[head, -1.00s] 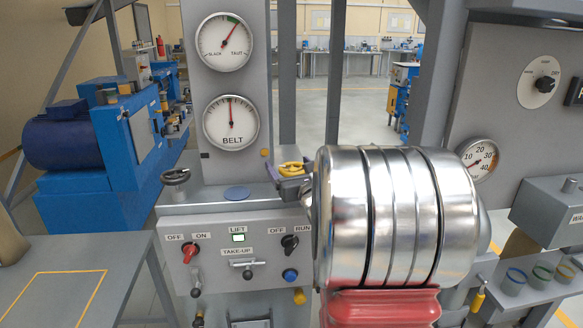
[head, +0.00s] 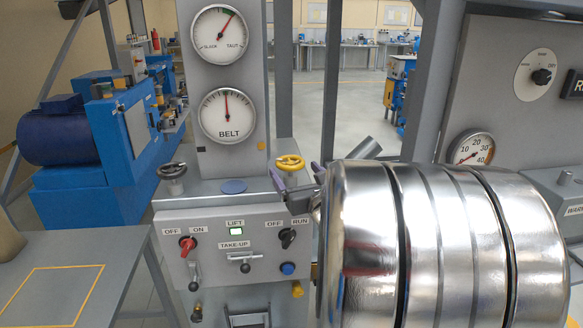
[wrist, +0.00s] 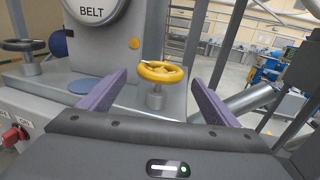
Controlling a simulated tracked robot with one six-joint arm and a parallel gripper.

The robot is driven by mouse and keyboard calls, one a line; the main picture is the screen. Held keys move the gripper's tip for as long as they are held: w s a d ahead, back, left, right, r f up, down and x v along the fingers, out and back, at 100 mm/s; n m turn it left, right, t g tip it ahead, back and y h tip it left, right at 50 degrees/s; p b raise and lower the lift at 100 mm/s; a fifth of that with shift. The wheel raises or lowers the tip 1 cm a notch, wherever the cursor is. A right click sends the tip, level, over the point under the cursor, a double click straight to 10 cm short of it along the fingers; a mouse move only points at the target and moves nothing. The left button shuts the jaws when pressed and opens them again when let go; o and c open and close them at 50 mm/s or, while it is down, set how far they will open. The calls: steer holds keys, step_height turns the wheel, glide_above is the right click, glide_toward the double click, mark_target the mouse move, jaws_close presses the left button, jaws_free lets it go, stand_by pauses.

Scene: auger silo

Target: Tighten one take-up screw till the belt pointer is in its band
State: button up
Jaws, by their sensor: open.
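Two take-up handwheels stand on the grey console: a yellow one (head: 290,162) on the right and a dark one (head: 172,170) on the left. My gripper (head: 297,172) is open, its purple fingers pointing at the yellow handwheel. In the wrist view, the yellow wheel (wrist: 160,73) appears centred between the fingertips; nothing shows them touching it. The upper SLACK/TAUT dial (head: 218,34) has its pointer up and right, near a small green band. The BELT dial (head: 227,115) has its needle almost straight up. My arm hides part of the console's right side.
A grey angled tube (wrist: 250,97) stands right of the yellow wheel. A grey table (head: 110,270) is at left.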

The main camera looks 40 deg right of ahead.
steer(key=shift+v, duration=2.85)
steer(key=w+a+n+y, duration=0.2)
steer(key=a+n+y, duration=0.3)
steer(key=a, duration=0.4)
steer(key=w+a+n+y, duration=0.2)
steer(key=a+n+y, duration=0.3)
steer(key=a, duration=0.4)
steer(key=s+a+f+n+g+y, duration=0.2)
steer(key=a+n+g, duration=0.1)
steer(key=a+n, duration=0.3)
steer(key=s+a+f+n+g+y, duration=0.1)
steer(key=a+n+g, duration=0.1)
steer(key=a+n, duration=0.45)
steer(key=s+a+f+n+g, duration=0.5)
steer(key=s+a+n, duration=0.3)
steer(key=s, duration=0.1)
steer(key=s+d+n+g+h, duration=0.1)
steer(key=s+d+n+h, duration=0.4)
steer(key=n, duration=0.5)
steer(key=shift+s+h, duration=0.25)
steer(key=shift+h, duration=0.35)
